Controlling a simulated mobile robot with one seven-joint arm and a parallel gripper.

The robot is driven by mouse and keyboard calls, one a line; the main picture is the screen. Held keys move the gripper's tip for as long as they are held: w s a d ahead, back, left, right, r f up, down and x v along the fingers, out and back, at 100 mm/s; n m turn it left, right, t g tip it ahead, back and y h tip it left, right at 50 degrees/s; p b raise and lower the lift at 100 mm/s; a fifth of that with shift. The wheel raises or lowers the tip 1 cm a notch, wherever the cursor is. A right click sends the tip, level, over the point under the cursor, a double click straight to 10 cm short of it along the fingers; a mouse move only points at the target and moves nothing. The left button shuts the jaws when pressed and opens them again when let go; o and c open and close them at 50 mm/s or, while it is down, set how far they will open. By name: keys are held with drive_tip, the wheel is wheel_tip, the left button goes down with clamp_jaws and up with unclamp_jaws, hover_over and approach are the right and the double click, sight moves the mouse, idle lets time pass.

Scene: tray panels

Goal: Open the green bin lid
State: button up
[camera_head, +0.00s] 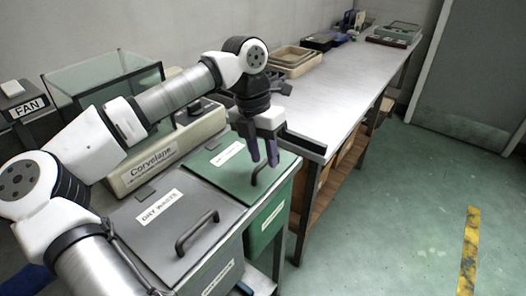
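The green bin (266,222) stands in the middle of the view, beside a grey bin. Its green lid (216,179) lies flat and closed, with a white label on it. A dark handle (259,171) rises near the lid's right side, partly hidden by my gripper. My gripper (263,164) points down over the handle, with its two purple-grey fingers a small gap apart. The fingertips are beside or around the handle; I cannot tell which, nor whether they touch it.
A grey bin lid (165,232) with a "DRY WASTE" label and a dark handle (197,231) is at the near left. A cream Corvelane machine (155,163) stands behind the bins. A long bench (335,88) with trays extends to the back right.

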drive_tip(key=shift+c, duration=0.3)
clamp_jaws()
